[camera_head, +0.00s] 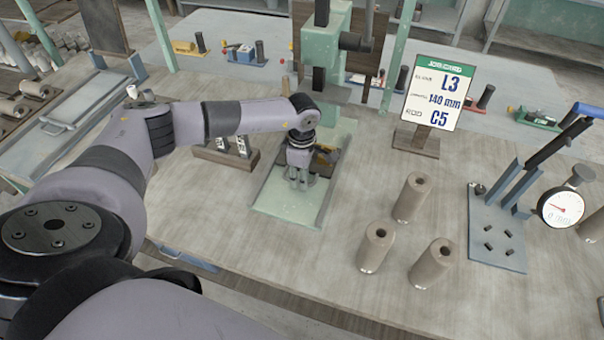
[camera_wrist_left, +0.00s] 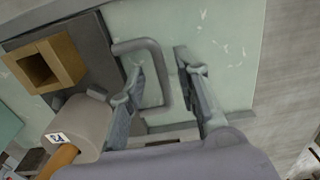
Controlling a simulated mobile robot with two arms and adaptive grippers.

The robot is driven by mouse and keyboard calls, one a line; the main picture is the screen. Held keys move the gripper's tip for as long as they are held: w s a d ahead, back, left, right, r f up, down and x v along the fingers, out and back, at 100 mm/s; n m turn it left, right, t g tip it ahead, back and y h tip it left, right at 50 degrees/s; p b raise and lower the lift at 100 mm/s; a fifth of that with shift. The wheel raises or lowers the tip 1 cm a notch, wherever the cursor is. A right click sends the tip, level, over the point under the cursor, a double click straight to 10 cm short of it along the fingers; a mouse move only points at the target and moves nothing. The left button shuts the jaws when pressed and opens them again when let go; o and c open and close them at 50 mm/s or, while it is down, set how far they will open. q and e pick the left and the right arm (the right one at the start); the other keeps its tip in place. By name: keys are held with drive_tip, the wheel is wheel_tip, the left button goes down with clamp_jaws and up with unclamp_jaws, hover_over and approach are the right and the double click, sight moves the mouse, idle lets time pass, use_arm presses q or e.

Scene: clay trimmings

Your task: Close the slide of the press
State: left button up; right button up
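The press (camera_head: 325,50) is a green machine at the back middle, with a pale green base plate (camera_head: 265,197) reaching toward me. Its dark grey slide (camera_wrist_left: 98,58) carries a square brass-coloured frame (camera_wrist_left: 72,58) and a U-shaped grey handle (camera_wrist_left: 160,75). In the head view, the slide (camera_head: 318,165) is partly hidden by my left arm. My left gripper (camera_head: 299,184) points down over the base plate. In the left wrist view, its fingers (camera_wrist_left: 160,75) are apart, with the handle's long bar between them. I cannot tell whether they touch it. My right gripper is out of view.
Several clay cylinders (camera_head: 412,198) stand right of the press. A sign (camera_head: 438,92) stands on a wooden block behind them. A blue-grey fixture (camera_head: 497,225) and a dial gauge (camera_head: 561,207) are at right. A wooden block (camera_head: 226,160) sits left of the base plate. The front table is mostly clear.

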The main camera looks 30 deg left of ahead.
use_arm(q)
drive_tip(key=shift+f, duration=0.2)
clamp_jaws()
idle(0.3)
idle(0.5)
